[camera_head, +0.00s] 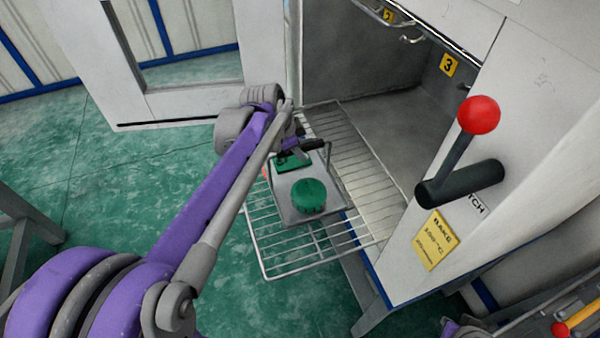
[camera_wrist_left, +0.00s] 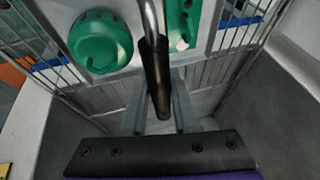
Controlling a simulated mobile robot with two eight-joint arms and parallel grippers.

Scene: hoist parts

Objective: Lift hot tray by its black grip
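The grey metal tray (camera_head: 282,188) lies on a wire rack pulled out of the oven. It carries a round green part (camera_head: 309,196) and a flat green part (camera_head: 291,162); the round part (camera_wrist_left: 101,42) and flat part (camera_wrist_left: 184,22) also show in the left wrist view. The tray's black grip (camera_wrist_left: 155,75) hangs on a bent metal rod. My left gripper (camera_wrist_left: 158,98) has one finger on each side of the grip, with gaps visible between, so it looks open. In the head view my left gripper (camera_head: 303,146) is at the tray's far end, partly hidden by my arm. My right gripper is out of view.
The wire rack (camera_head: 300,255) sticks out over the green floor. The oven's open chamber (camera_head: 390,120) is behind it. A lever with a red ball (camera_head: 479,115) juts from the oven front at right. The open oven door (camera_head: 185,95) stands at the back left.

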